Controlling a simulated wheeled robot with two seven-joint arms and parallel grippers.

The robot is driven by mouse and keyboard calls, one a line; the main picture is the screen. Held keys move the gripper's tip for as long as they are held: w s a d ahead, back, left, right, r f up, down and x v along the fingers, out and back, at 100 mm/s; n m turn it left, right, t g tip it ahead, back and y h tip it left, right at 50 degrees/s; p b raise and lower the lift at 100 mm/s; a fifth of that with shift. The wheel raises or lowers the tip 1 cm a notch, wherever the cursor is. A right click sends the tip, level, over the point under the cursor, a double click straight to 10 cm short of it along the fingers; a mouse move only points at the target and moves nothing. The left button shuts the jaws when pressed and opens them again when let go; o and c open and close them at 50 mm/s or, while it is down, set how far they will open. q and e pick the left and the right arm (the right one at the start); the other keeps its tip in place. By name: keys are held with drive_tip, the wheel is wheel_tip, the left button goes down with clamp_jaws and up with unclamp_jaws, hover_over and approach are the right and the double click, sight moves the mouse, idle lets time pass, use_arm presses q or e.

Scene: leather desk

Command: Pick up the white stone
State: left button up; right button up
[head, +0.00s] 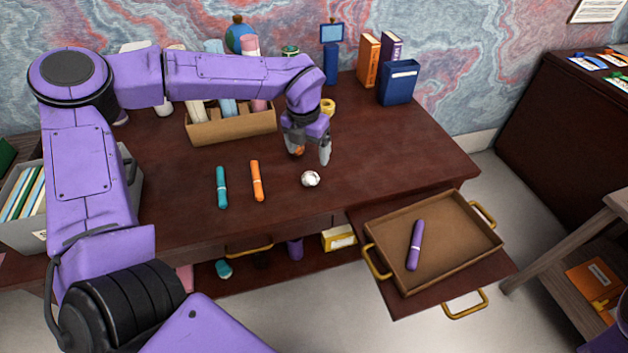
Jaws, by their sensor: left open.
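The white stone (310,179) is a small, roundish, pale lump lying on the dark brown desk (390,155) near its front edge. My left gripper (311,158) comes in from the left over the desk and points down. Its fingers are apart, just behind and above the stone in the picture. Nothing shows held between them, and a small orange patch shows by the left finger. The stone is in full view and appears apart from the fingers. My right gripper is not in view.
A teal marker (222,187) and an orange marker (257,181) lie left of the stone. A cardboard organizer (232,126) stands behind them. A tray (468,246) with a purple marker (415,244) sits at the lower right.

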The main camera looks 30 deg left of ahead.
sight(310, 174)
use_arm(q)
drive_tip(key=f, duration=0.3)
drive_tip(key=f+p, duration=0.1)
drive_tip(key=f, duration=0.5)
drive_tip(key=shift+w+f+p, duration=0.3)
drive_tip(key=shift+w+p, duration=0.1)
drive_tip(key=shift+s+r, duration=0.1)
drive_tip(key=c, duration=1.2)
